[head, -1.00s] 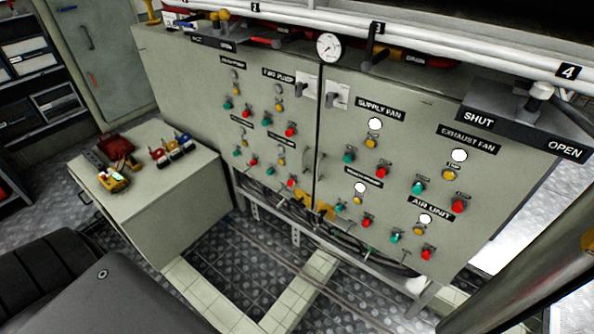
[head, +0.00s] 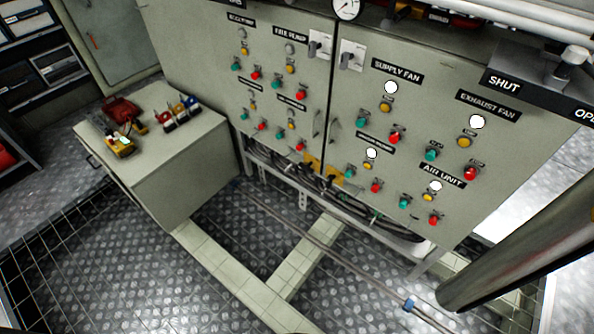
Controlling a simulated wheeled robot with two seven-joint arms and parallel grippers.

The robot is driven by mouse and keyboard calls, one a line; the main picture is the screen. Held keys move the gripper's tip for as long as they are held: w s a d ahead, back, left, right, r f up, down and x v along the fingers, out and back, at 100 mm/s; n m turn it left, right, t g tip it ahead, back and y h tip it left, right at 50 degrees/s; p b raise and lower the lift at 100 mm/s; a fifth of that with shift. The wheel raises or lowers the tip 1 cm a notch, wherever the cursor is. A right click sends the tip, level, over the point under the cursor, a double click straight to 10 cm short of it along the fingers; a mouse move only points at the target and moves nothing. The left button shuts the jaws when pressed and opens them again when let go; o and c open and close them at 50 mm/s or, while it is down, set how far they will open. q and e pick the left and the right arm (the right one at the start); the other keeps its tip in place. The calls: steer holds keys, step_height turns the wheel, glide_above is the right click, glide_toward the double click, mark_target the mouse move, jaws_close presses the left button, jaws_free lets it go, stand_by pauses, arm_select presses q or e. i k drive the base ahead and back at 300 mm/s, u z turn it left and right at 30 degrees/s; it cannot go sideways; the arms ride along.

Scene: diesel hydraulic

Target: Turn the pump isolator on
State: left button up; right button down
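A grey control cabinet (head: 290,105) stands ahead, with two doors. Two rotary isolator switches on pale plates sit near the seam at the top. The left switch (head: 319,45) is on the left door, beside the fire pump label (head: 290,33). The right switch (head: 351,56) is on the right door, beside the supply fan label (head: 397,69). Both have dark handles that look tilted. I cannot read any marks on their plates, so I cannot tell their exact settings. Neither of my grippers is in view.
A grey bench box (head: 185,165) with red and yellow tools stands left of the cabinet. A thick grey cylinder (head: 525,240) slants across the right. A thin rail (head: 325,252) crosses the patterned metal floor (head: 150,270). Coloured buttons and lamps cover both doors.

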mark_target(306, 168)
steer(key=z, duration=0.5)
steer(key=k, duration=1.2)
steer(key=u, duration=0.1)
steer(key=i, duration=1.65)
steer(key=z, duration=0.85)
